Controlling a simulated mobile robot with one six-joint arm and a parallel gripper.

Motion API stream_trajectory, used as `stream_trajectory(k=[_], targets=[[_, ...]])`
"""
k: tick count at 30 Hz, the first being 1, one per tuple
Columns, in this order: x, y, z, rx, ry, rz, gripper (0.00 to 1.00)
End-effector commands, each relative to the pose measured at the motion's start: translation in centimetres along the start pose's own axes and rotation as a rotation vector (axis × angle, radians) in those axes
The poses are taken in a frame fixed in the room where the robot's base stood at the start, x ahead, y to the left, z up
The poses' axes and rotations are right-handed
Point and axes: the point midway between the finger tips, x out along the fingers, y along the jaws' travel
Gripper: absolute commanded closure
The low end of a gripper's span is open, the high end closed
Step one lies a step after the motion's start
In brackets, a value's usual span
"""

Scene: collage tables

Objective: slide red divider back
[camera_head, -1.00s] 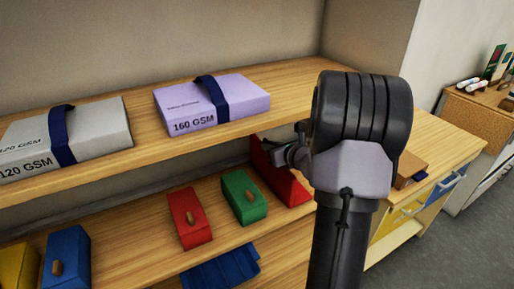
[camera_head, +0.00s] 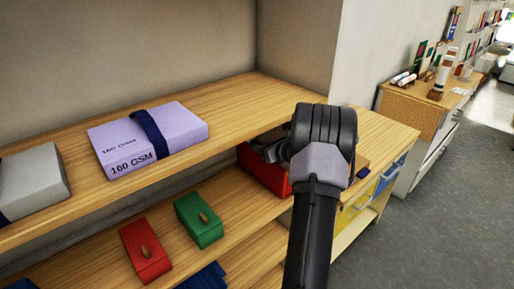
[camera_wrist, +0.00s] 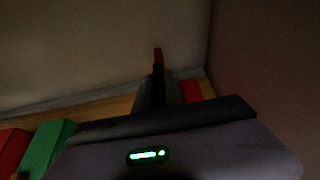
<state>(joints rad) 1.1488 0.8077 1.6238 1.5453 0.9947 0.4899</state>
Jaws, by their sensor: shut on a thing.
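The red divider (camera_head: 262,173) stands on the lower shelf at its right end, partly under the upper shelf and partly hidden by my gripper. My gripper (camera_head: 264,148) reaches in from the right and is shut on the divider near its top. A second red patch (camera_wrist: 191,91) shows right of the fingers. The divider's far side is hidden.
The upper shelf (camera_head: 225,100) is close above my gripper and carries a lilac paper pack (camera_head: 150,138) and a grey pack (camera_head: 32,183). A green box (camera_head: 199,219) and a red box (camera_head: 145,250) stand left on the lower shelf (camera_head: 95,270).

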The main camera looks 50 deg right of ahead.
Motion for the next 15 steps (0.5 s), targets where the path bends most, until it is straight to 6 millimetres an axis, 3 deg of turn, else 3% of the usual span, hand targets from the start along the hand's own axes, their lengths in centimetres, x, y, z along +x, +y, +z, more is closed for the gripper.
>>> stream_trajectory(k=[6,7,9,15], targets=[[0.0,0.01,-0.02,0.001,0.0,0.0,1.0],[0.0,0.02,-0.02,0.001,0.0,0.0,0.8],[0.0,0.02,-0.01,0.001,0.0,0.0,0.66],[0.01,0.03,0.01,0.0,0.0,0.0,0.64]])
